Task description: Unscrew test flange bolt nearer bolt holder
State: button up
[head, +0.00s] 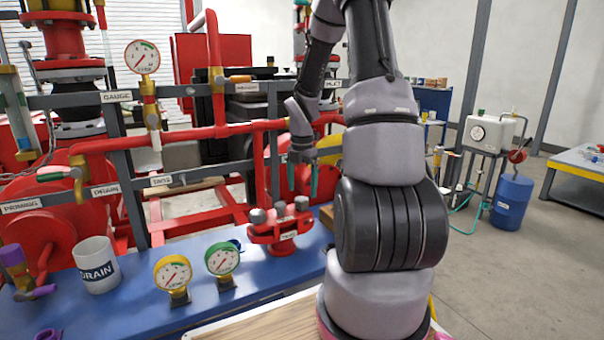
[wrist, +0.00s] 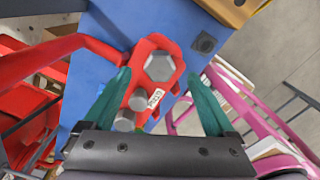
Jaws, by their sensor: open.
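The red test flange (head: 284,235) stands on the blue bench, with grey bolt heads on top. In the wrist view the flange (wrist: 171,84) shows a large hex head (wrist: 159,67) and two smaller grey heads (wrist: 138,102) (wrist: 125,121), beside a white label. My gripper (head: 303,190) is open and empty above the flange, its teal fingers pointing down. In the wrist view the fingertips (wrist: 159,74) lie on either side of the large hex head, seemingly above it. I cannot surely identify the bolt holder; a dark square fitting (wrist: 204,43) sits on the bench beyond the flange.
Red pipes (head: 190,137) and a grey labelled rail run behind the flange. Two gauges, yellow (head: 172,274) and green (head: 222,259), and a white drain mug (head: 96,265) stand on the bench to the left. A brown block (wrist: 234,8) lies at the wrist view's top edge.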

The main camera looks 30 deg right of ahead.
aim_at(302, 200)
jog(key=shift+f, duration=2.55)
grip_shut()
jog(key=n, duration=1)
jog(key=shift+n, duration=0.4)
jog(key=n, duration=0.4)
